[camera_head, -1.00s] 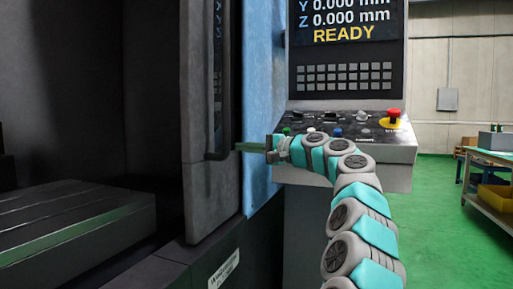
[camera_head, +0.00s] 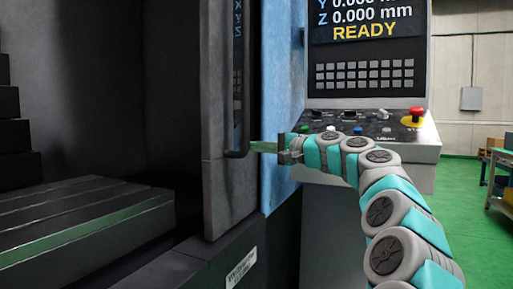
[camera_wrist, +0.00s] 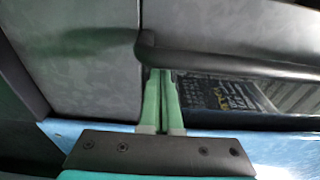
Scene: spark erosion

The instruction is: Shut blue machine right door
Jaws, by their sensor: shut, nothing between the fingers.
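The blue machine's right door (camera_head: 213,170) is a grey panel at the right side of the dark work chamber, which stands open to its left. A long dark upright handle (camera_head: 239,100) runs down the door's front. My gripper (camera_head: 252,147) is at the handle's lower end, its thin green fingers pointing left at it. In the wrist view the green fingers of my gripper (camera_wrist: 159,75) lie together with nothing between them. Their tips are at the curved end of the dark handle (camera_wrist: 230,62); I cannot tell whether they touch it. The door panel (camera_wrist: 85,60) shows beyond.
A blue machine frame (camera_head: 283,90) stands right of the door. The control panel (camera_head: 370,135), with a red stop button (camera_head: 416,116) and a screen reading READY (camera_head: 365,32), juts out behind my arm. A slotted table (camera_head: 80,220) lies inside the chamber.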

